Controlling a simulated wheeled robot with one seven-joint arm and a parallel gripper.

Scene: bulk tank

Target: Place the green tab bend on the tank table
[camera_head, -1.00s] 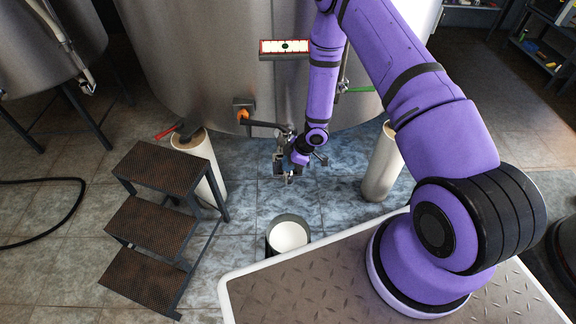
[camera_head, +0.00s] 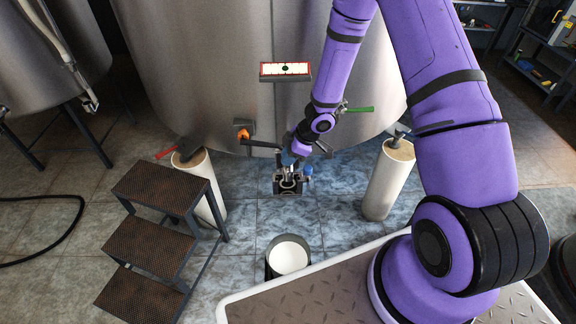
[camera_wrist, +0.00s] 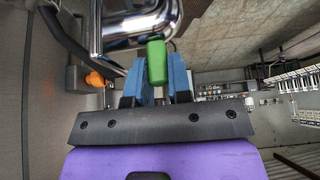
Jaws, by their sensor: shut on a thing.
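The green tab bend (camera_wrist: 130,38) is a shiny chrome curved pipe with a green tab (camera_wrist: 157,62), seen close up in the wrist view. My gripper (camera_wrist: 162,82) has its blue fingers on both sides of the green tab and is shut on it. In the head view my gripper (camera_head: 290,181) hangs in front of the big steel tank, above the blue-grey floor tiles. The bend is small and hard to make out there. I cannot clearly identify a tank table in these frames.
Black steps (camera_head: 150,238) and a pale post (camera_head: 203,185) stand left, another post (camera_head: 388,180) right. A white-topped bucket (camera_head: 288,257) sits below the gripper.

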